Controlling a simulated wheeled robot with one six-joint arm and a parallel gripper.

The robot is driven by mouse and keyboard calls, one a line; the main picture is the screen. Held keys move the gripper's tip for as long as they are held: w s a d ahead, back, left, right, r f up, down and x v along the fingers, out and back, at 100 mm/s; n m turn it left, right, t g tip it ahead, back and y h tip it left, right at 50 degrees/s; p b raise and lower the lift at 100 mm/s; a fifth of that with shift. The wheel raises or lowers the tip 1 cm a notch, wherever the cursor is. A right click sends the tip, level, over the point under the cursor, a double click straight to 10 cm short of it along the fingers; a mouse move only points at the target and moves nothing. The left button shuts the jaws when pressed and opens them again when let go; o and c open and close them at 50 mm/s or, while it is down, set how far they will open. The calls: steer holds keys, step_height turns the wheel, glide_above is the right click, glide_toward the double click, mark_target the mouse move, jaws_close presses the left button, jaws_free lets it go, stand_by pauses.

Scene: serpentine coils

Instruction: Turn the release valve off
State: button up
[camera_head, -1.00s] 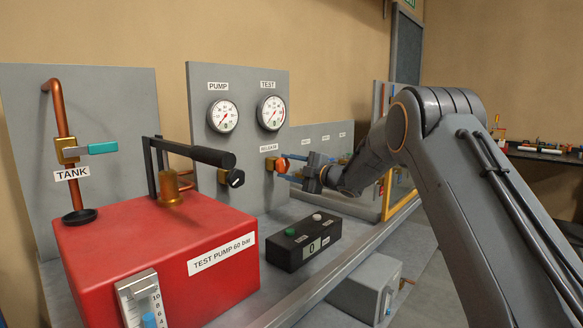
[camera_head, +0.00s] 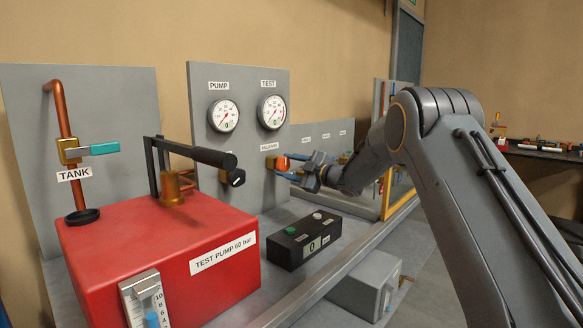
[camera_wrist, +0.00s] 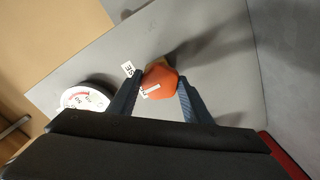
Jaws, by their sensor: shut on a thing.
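The release valve's orange-red knob (camera_head: 282,164) sits on a brass body (camera_head: 271,163) on the grey panel, under the RELEASE label (camera_head: 268,147). My gripper (camera_head: 284,165) reaches it from the right with its blue fingers on either side of the knob. In the wrist view the faceted orange knob (camera_wrist: 159,81), with a white mark on its face, lies between the two fingertips (camera_wrist: 160,84). The gripper is shut on the knob. The fingers hide parts of its sides.
PUMP gauge (camera_head: 223,115) and TEST gauge (camera_head: 271,112) are above the valve. A red test pump (camera_head: 150,250) with a black lever (camera_head: 195,152) stands left. A black box (camera_head: 304,240) with green and white buttons sits below the gripper. The TANK valve has a teal handle (camera_head: 104,149).

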steer(key=shift+s+a+r, duration=0.1)
steer(key=shift+a, duration=0.15)
steer(key=o, duration=1.1)
steer(key=shift+a, duration=0.1)
steer(key=shift+c, duration=0.2)
steer(key=shift+d, duration=0.25)
steer(key=b+v, duration=0.1)
steer(key=v, duration=0.6)
steer(key=shift+s+d, duration=0.15)
steer(key=shift+d, duration=0.2)
steer(key=shift+d, duration=0.1)
